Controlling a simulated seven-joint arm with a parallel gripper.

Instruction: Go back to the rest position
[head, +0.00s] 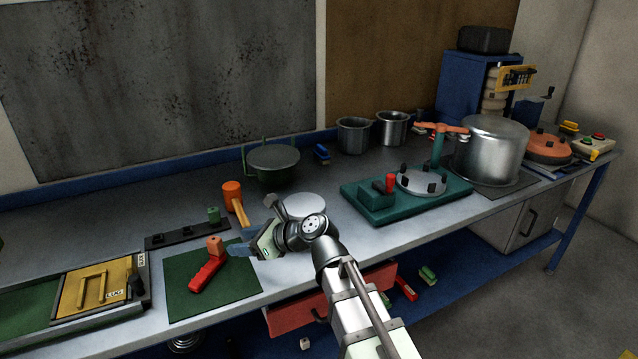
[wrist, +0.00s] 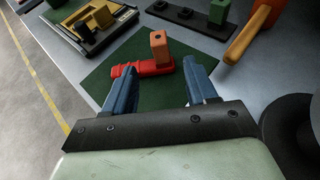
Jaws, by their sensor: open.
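My gripper (head: 238,249) is open and empty, with its blue fingers spread. In the head view it hovers near the right edge of the green mat (head: 182,296). In the wrist view my gripper (wrist: 160,90) has its fingertips apart, and a red handle-shaped piece (wrist: 137,69) lies on the mat beyond them. An orange block (wrist: 160,48) stands at the right end of the red piece. In the head view the red piece (head: 207,274) lies just left of my fingertips. I cannot tell the exact gap.
A yellow panel board (head: 98,287) is left of the mat. A dark strip with a green block (head: 214,215) and an orange mallet (head: 232,193) lie behind. A teal base (head: 352,199) and a large steel pot (head: 491,150) stand to the right. A red drawer (head: 297,318) is open below.

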